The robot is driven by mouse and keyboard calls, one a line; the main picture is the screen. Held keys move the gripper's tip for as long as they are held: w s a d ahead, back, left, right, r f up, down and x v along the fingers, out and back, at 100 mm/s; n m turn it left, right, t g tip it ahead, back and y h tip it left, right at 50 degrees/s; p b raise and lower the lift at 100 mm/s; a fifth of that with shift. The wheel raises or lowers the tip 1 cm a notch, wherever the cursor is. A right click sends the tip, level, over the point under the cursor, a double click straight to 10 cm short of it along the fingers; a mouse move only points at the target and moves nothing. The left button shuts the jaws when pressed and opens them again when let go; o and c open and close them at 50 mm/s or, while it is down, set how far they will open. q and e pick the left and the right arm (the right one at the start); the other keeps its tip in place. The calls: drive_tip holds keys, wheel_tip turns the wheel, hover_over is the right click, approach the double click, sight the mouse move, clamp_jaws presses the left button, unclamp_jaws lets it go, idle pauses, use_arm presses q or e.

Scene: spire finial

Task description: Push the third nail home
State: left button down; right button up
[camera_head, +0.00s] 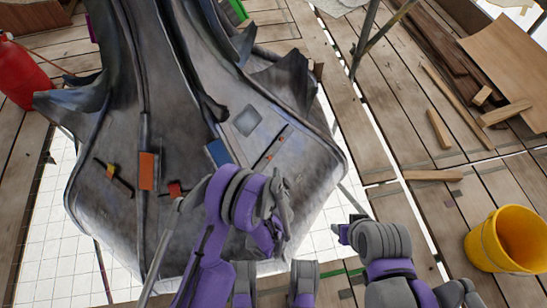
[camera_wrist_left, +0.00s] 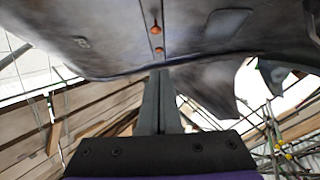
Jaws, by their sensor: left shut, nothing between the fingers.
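The grey metal spire base (camera_head: 185,95) fills the middle of the head view. Two small orange-red nail heads sit along a dark seam on its right face. In the left wrist view, one nail head (camera_wrist_left: 156,29) stands on a visible shank, and another nail head (camera_wrist_left: 159,51) lies nearer the fingers. I cannot tell which is the third nail. My left gripper (camera_wrist_left: 160,78) is shut and empty, its tips just below the nearer nail head in that view; contact is unclear. In the head view, my left gripper (camera_head: 285,195) is beside the right face, fingertips hard to make out.
An orange block (camera_head: 147,171) and a blue block (camera_head: 218,152) rest on the spire base. A yellow bucket (camera_head: 508,240) stands at right, a red container (camera_head: 22,78) at left. Loose planks (camera_head: 438,128) lie on the wooden deck. A thin pole (camera_head: 366,38) stands behind.

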use_arm(q)
drive_tip(key=shift+d+f, duration=0.25)
drive_tip(key=shift+d, duration=0.05)
approach(269, 158)
drive_tip(key=w+d+f, duration=0.2)
drive_tip(key=w, duration=0.4)
drive_tip(key=shift+w+a+f+b, duration=0.1)
drive_tip(key=shift+a+f+b, duration=0.4)
drive_tip(key=shift+a+f, duration=0.1)
